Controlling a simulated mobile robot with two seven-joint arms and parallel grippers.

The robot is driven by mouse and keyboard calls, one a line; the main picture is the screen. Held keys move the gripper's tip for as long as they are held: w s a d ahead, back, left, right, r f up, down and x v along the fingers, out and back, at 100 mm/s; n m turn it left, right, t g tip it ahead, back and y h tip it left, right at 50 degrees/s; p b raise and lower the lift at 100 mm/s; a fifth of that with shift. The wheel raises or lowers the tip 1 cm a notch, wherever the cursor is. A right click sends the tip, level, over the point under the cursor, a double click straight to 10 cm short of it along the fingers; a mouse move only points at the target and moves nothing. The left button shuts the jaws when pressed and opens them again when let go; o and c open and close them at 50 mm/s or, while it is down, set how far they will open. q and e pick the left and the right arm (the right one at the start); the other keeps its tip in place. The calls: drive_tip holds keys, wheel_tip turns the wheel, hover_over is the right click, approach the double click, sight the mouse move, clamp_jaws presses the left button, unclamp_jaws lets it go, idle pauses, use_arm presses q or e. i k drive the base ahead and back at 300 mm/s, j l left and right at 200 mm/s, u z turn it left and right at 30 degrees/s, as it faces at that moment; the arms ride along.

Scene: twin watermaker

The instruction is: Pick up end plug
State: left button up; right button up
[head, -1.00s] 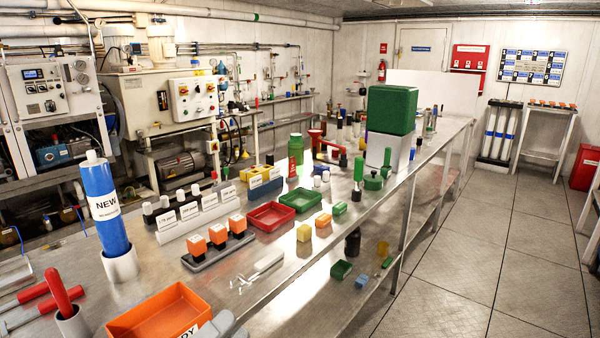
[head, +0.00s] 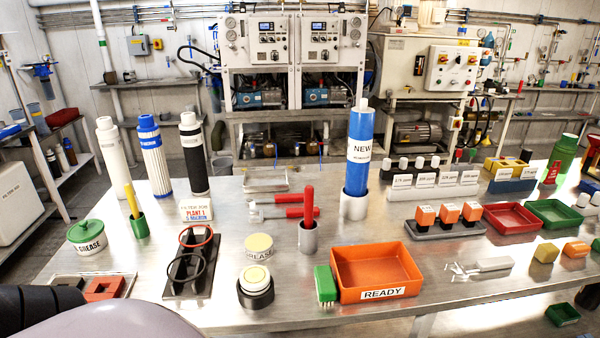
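A squat round piece with a cream stepped top and a black ringed base (head: 256,287) stands upright on the steel bench (head: 310,262), near its front edge. It looks like the end plug, though no label on it can be read. It is left of the green brush (head: 325,286) and right of the black rack with O-rings (head: 187,267). A cream-lidded grease tin (head: 259,248) stands just behind it. Neither of my grippers is in view; only what seem to be parts of my own arm show at the bottom left.
An orange READY tray (head: 376,272) lies right of the brush. A blue NEW cylinder (head: 359,150) stands in a white holder. A red-handled tool stands in a grey cup (head: 308,238). Three filter cartridges (head: 155,155) and a green-lidded grease pot (head: 87,238) are at left.

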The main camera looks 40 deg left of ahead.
sight(255, 279)
drive_tip(key=l+u, duration=0.1)
drive_tip(key=u, duration=1.5)
